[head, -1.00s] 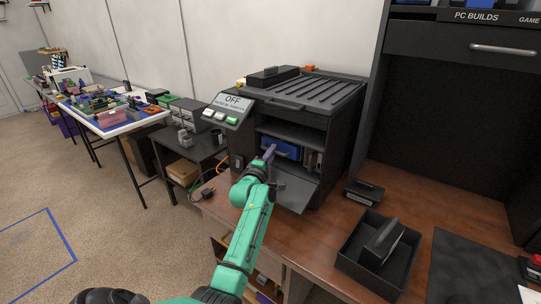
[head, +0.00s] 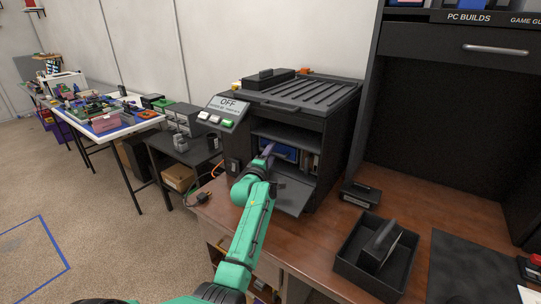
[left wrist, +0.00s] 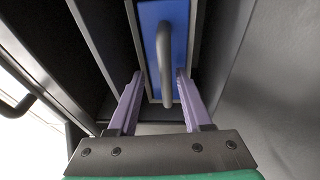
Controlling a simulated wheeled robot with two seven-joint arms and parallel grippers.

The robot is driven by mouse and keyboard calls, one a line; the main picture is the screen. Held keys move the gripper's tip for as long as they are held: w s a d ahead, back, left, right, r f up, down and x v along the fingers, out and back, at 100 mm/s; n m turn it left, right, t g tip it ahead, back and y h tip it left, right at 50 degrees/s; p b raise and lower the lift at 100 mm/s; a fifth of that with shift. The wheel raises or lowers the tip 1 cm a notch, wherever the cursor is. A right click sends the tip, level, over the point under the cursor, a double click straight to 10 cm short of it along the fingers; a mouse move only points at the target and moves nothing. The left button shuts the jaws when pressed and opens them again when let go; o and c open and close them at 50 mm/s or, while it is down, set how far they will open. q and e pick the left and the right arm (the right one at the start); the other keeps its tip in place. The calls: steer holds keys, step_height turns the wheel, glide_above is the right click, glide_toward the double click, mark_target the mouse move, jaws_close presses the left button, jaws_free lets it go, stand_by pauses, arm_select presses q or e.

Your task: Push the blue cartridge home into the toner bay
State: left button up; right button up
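The blue cartridge (head: 285,154) sits in the open front bay of the black printer (head: 322,135). In the left wrist view its blue face (left wrist: 182,35) shows with a grey loop handle (left wrist: 165,62). My left gripper (head: 268,151) is at the bay opening, in front of the cartridge. In the left wrist view my left gripper (left wrist: 158,74) is open, with one purple finger on each side of the handle. I cannot tell whether the fingers touch the cartridge. The cartridge's depth in the bay is hidden. My right gripper is not in view.
The printer's front flap (head: 291,192) hangs open below the bay. A panel reading OFF (head: 228,103) is at its upper left. A black tray (head: 345,258) holding a dark block (head: 380,246) stands on the wooden desk (head: 310,238) at the right.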

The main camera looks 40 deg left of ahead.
arm_select(q)
steer(key=shift+f, duration=0.15)
steer(key=shift+c, duration=0.6)
steer(key=shift+s, duration=0.1)
steer(key=p+v, duration=0.1)
steer(key=v, duration=0.1)
steer(key=p+v, duration=0.4)
steer(key=v, duration=0.1)
steer(key=shift+r, duration=0.25)
steer(key=shift+s+d+f+p, duration=0.1)
steer(key=shift+s+d+p, duration=0.05)
steer(key=shift+s+p, duration=0.2)
steer(key=shift+s, duration=0.1)
steer(key=shift+f, duration=0.15)
